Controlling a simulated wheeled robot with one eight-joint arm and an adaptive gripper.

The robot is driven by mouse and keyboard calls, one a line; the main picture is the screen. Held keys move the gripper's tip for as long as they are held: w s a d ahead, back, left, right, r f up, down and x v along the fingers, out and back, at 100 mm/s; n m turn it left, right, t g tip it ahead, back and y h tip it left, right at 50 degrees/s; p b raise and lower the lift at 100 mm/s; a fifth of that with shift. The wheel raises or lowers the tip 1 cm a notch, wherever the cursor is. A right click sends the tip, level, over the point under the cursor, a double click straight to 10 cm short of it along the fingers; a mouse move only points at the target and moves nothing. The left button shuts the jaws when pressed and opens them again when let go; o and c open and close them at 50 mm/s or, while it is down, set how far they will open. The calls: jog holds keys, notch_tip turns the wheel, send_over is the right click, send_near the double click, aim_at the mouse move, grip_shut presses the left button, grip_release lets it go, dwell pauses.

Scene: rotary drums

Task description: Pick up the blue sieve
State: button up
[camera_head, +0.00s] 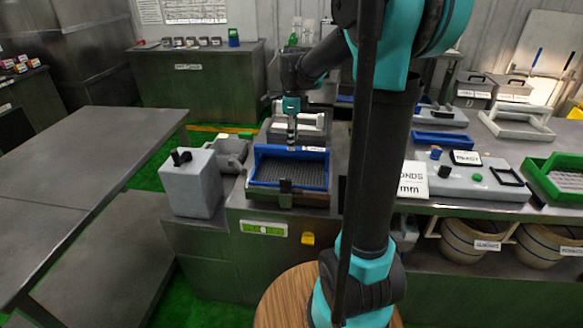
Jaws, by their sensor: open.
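The blue sieve (257,178) is a blue-framed tray with a dark mesh bottom. My gripper (291,146) hangs down at the far edge of the sieve, small and dark in this view. Its fingers look close to the sieve's back rim, but I cannot tell whether they touch it. The gripper is open, with nothing seen in it. My arm covers the area just right of the sieve.
A grey box (190,186) with a black knob stands left of the sieve. A dark clamp (285,193) is at its front edge. On the right bench lie a green-framed tray (545,180) and a white sign (413,180). A long grey table (75,160) fills the left.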

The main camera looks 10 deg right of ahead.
jog(key=shift+w+a+f, duration=0.1)
jog(key=shift+f, duration=1.1)
jog(key=shift+w+f, duration=0.1)
jog(key=shift+f, duration=1.05)
grip_shut()
